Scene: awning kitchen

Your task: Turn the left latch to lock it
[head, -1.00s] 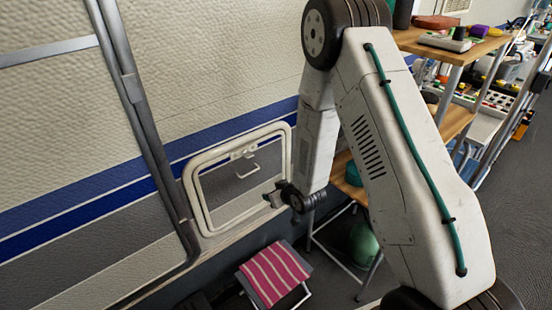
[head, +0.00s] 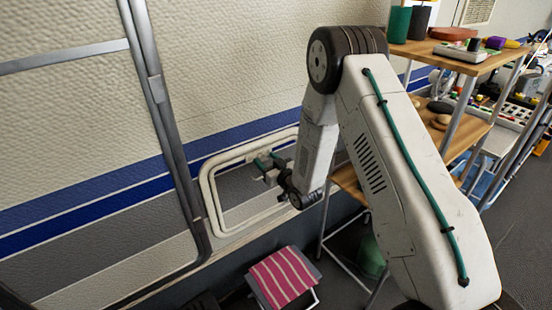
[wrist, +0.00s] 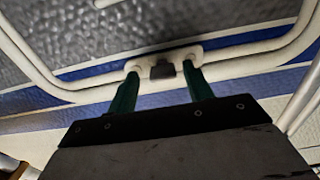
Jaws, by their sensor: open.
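The latch (wrist: 163,68) is a small dark tab on a pale mount at the edge of a framed hatch (wrist: 50,82) in the wrist view. My gripper (wrist: 163,80) is open, its two green fingers on either side of the latch. Gaps show between the tab and each finger, so it is not gripped. Whether a finger touches the mount is unclear. In the head view, the hatch (head: 209,200) sits low in the caravan wall. My gripper (head: 266,165) is at its upper edge and partly hides the latch there.
A striped stool (head: 283,278) stands below and in front of the hatch. Wooden shelves (head: 470,65) with several items stand to the right, close behind my arm. A grey-framed door (head: 160,100) lies left of the hatch.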

